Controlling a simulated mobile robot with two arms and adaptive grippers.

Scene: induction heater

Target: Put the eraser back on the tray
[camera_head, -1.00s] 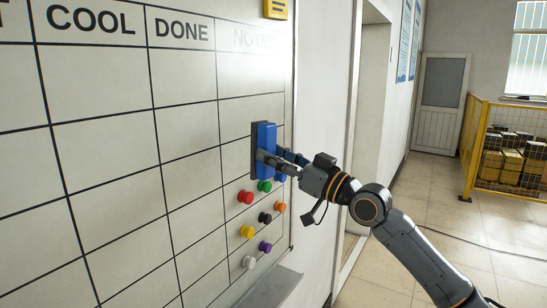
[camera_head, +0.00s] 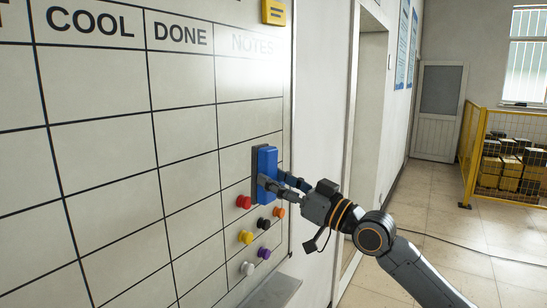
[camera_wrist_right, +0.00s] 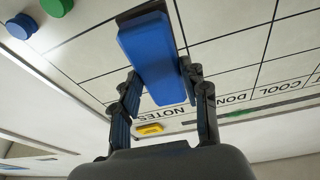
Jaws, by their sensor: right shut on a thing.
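The eraser (camera_head: 267,162) is a blue block with a dark felt side turned to the whiteboard (camera_head: 185,165). It is upright in the NOTES column, close against the board; I cannot tell if the felt touches. My right gripper (camera_head: 274,184) is shut on the eraser's sides, its fingers coming from the right. In the right wrist view the eraser (camera_wrist_right: 155,60) sits between the two fingers (camera_wrist_right: 160,92). The grey tray (camera_head: 273,291) is at the board's lower edge, below the eraser, partly cut off by the frame. My left gripper is out of view.
Several round magnets, such as the red one (camera_head: 243,202) and the white one (camera_head: 247,268), are on the board below the eraser. A yellow item (camera_head: 275,11) is at the board's top right. A doorway and a yellow mesh fence (camera_head: 505,155) stand farther right.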

